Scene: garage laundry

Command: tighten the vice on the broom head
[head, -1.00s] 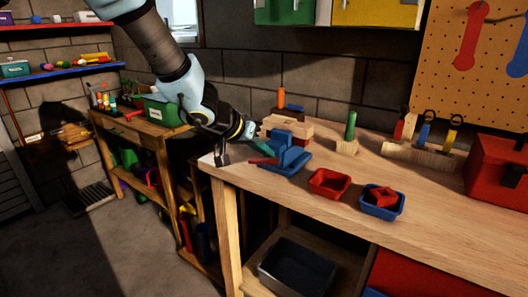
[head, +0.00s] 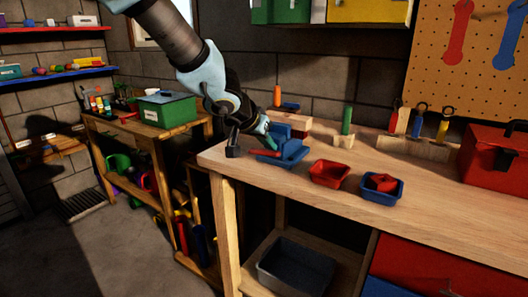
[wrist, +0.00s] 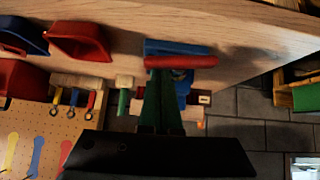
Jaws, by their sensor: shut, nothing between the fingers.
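The blue vice (head: 292,150) stands at the left end of the wooden bench. Its red handle bar (head: 265,153) sticks out on the left side and also shows in the wrist view (wrist: 181,61). A pale wooden block (head: 299,122), which looks like the broom head, is at the vice's far side; my arm and the vice hide part of it, and I cannot tell how firmly it sits. My gripper (head: 269,138) has green fingers, closed together and empty, just above and behind the handle. In the wrist view the fingertips (wrist: 161,76) end close to the bar; contact is unclear.
A red tray (head: 330,173) and a blue tray (head: 383,190) with a red piece stand to the right. A dark tool (head: 233,143) stands near the bench's left edge. A green peg block (head: 345,125) and a red toolbox (head: 494,152) are further back. The bench's front right is clear.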

